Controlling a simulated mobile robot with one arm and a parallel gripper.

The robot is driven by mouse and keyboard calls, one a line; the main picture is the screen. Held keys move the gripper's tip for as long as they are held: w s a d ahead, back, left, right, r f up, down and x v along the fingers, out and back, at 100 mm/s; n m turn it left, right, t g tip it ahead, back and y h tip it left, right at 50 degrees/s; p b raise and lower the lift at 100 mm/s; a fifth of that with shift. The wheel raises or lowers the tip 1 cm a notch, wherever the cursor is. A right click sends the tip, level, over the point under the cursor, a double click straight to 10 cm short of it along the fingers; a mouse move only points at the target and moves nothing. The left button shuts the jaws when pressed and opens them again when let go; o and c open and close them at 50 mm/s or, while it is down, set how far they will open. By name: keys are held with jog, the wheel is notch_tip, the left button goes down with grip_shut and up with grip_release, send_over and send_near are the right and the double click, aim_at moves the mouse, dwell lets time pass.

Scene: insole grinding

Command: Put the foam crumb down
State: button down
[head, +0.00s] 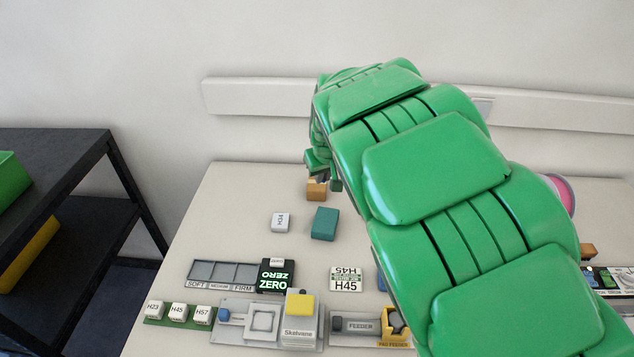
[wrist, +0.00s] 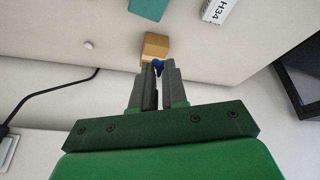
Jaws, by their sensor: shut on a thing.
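My gripper (wrist: 158,72) is shut on a small dark blue piece (wrist: 158,65), which I take to be the foam crumb. The piece pokes out at the fingertips, and the fingers hide most of it. The tips are right by a tan block (wrist: 155,46); I cannot tell whether the crumb touches it. In the head view the tan block (head: 317,190) stands toward the back of the table, just below my gripper. The crumb cannot be made out there.
A teal block (head: 324,224) and a white H34 block (head: 281,222) lie nearer the front. The Skalvene device (head: 300,325), feeder (head: 360,326) and compartment tray (head: 221,271) line the front. The back left is clear.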

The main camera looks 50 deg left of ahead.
send_near(314, 183)
jog(key=shift+w+a+f, duration=0.2)
jog(key=shift+a+f, duration=0.25)
jog(key=shift+w+a+f, duration=0.15)
jog(key=shift+a+f, duration=0.1)
jog(key=shift+f, duration=0.2)
jog(key=shift+w+a+f, duration=0.2)
jog(key=shift+a+f, duration=0.1)
jog(key=shift+f, duration=1.55)
jog(key=shift+f, duration=0.1)
jog(key=c, duration=1.2)
grip_release()
jog(key=shift+o, duration=0.2)
